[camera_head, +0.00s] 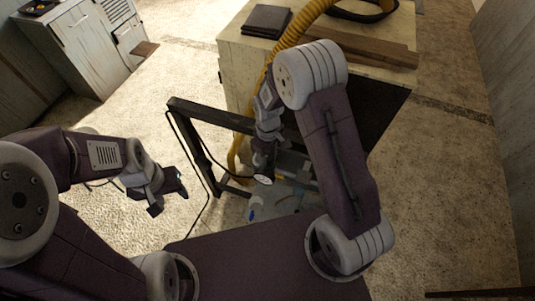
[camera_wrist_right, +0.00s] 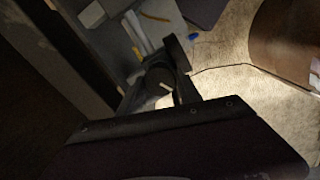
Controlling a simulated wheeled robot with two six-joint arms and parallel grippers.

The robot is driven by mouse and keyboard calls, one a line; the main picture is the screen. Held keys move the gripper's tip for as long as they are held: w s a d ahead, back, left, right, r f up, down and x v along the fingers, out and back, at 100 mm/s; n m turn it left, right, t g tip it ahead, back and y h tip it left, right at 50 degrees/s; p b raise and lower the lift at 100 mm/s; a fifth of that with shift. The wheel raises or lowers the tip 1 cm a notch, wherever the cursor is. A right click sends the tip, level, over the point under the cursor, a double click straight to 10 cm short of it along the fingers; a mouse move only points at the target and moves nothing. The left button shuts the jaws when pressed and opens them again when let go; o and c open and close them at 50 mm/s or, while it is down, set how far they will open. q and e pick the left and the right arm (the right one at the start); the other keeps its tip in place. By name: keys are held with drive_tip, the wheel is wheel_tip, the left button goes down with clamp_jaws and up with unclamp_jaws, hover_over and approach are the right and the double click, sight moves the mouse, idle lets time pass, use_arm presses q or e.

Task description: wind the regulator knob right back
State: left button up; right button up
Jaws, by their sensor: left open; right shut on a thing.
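The regulator knob is a dark round part with a pale mark in the right wrist view (camera_wrist_right: 160,80). My right gripper (camera_wrist_right: 177,78) is shut on it, its dark fingers close against the knob; the view is dim and the exact contact is hard to see. In the head view my right gripper (camera_head: 265,162) points down inside the dark rack frame, just above a small white disc (camera_head: 264,180); the knob itself cannot be made out there. My left gripper (camera_head: 168,190) is open and empty, left of the rack, apart from everything.
The dark rack frame (camera_head: 190,140) stands in front of a pale cabinet (camera_head: 232,75) with a yellow hose (camera_head: 300,22) over it. A grey shelf with several small items (camera_head: 290,205) lies below my right gripper.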

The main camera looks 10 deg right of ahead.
sight(268, 156)
drive_tip(key=n, duration=0.6)
drive_tip(key=shift+w+r, duration=0.1)
drive_tip(key=n, duration=0.6)
drive_tip(key=shift+n, duration=0.3)
idle(0.3)
drive_tip(key=o, duration=1.1)
drive_tip(key=shift+c, duration=0.2)
drive_tip(key=o, duration=0.3)
drive_tip(key=shift+d, duration=0.1)
wheel_tip(268, 156, up, 9)
drive_tip(key=shift+r+b, duration=0.1)
drive_tip(key=shift+b, duration=0.8)
